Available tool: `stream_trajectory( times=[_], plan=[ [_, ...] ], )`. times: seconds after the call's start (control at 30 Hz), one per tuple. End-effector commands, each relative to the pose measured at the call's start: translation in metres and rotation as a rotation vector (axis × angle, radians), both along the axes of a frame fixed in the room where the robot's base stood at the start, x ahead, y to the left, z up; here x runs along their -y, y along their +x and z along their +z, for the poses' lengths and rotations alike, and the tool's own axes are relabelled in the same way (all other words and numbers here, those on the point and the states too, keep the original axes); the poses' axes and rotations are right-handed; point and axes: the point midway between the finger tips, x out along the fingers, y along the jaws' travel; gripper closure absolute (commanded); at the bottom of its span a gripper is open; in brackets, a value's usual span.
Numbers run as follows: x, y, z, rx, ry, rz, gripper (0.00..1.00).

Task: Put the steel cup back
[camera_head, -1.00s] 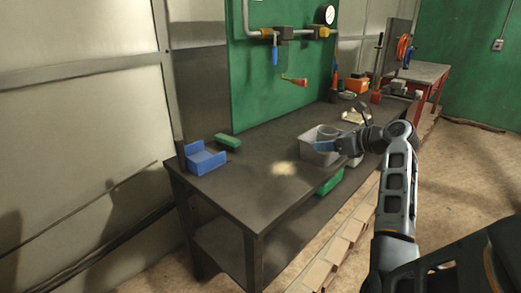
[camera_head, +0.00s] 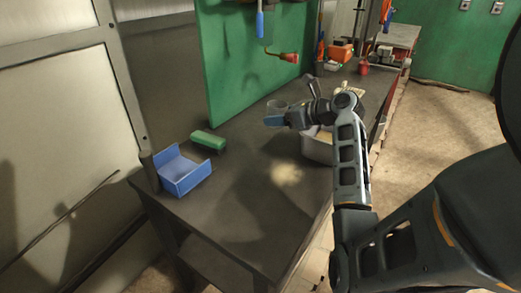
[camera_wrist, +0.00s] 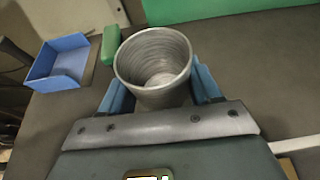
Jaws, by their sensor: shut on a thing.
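The steel cup (camera_wrist: 152,62) is a ribbed grey metal cup, open at the top and empty as far as I see inside. In the wrist view it sits between the two blue fingers of my gripper (camera_wrist: 160,88), which is shut on it. In the head view the cup (camera_head: 277,106) shows as a small grey rim just behind my gripper (camera_head: 275,120), over the dark workbench (camera_head: 235,205). The fingers and wrist hide its lower part. I cannot tell its exact height above the bench.
A blue open bin (camera_head: 184,172) stands at the bench's left end, beside a green block (camera_head: 208,139). A grey bin (camera_head: 318,149) stands under my forearm. A pale patch (camera_head: 286,173) marks the bench.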

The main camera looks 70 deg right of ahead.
Motion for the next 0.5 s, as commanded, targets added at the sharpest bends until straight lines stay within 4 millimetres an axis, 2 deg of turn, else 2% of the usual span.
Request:
stream_trajectory(
  times=[0.1, 0.3, 0.5],
  plan=[
    [-0.026, 0.008, -0.016, -0.003, 0.002, 0.001, 0.74],
    [-0.058, 0.020, -0.036, -0.001, 0.001, 0.001, 0.74],
    [-0.070, 0.025, -0.045, 0.001, -0.001, -0.001, 0.74]
  ],
)
